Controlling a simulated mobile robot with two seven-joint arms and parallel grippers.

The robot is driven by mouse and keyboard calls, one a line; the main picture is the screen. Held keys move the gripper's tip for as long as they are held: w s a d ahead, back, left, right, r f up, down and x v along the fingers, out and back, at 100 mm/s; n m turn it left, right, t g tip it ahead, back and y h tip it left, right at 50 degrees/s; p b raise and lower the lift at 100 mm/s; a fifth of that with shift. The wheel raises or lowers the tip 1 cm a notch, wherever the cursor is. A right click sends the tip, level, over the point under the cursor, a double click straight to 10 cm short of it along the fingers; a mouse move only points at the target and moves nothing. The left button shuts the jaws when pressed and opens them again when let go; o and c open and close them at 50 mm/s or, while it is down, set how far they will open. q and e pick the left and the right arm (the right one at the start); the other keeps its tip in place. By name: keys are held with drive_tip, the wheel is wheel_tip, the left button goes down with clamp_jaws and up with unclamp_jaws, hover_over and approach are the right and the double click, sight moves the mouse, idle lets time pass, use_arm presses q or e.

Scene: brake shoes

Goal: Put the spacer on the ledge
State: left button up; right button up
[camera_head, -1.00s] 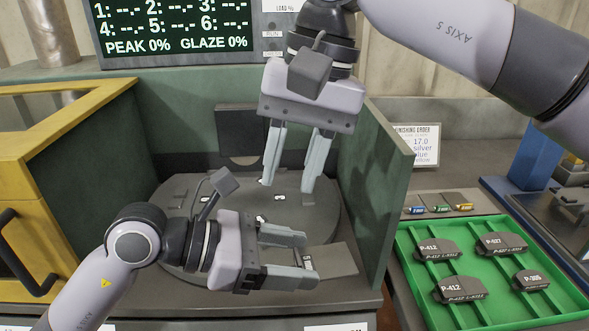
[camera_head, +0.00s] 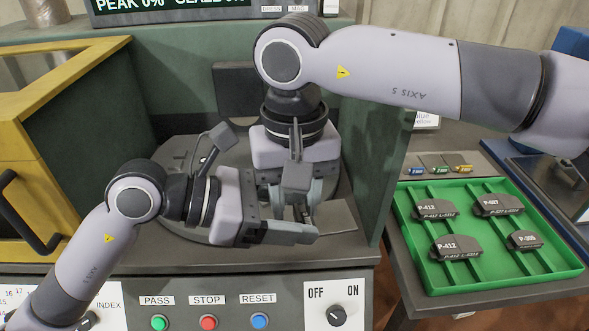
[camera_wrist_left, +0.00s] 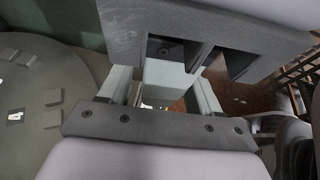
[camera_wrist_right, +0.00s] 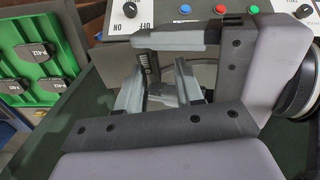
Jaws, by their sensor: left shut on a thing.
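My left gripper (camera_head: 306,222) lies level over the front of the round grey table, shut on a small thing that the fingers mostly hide. A narrow dark piece with pale marks (camera_wrist_right: 149,68) shows by the fingers in the right wrist view; it may be the spacer, but I cannot tell surely. My right gripper (camera_head: 296,204) points down at the left gripper's fingertips, its fingers apart on either side of that spot. Whether it touches the piece is hidden. A flat grey plate (camera_head: 338,216), possibly the ledge, sticks out just right of the fingertips.
The round table (camera_head: 185,155) stands between green walls (camera_head: 365,175). A control panel (camera_head: 210,300) with buttons and a knob is in front. A green tray (camera_head: 480,281) of labelled brake shoes is at the right, a yellow-framed cabinet (camera_head: 60,97) at the left. The two grippers are crowded together.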

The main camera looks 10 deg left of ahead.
drive_tip(key=shift+f, duration=0.55)
clamp_jaws()
use_arm(q)
drive_tip(key=o, duration=1.2)
drive_tip(key=shift+o, duration=0.2)
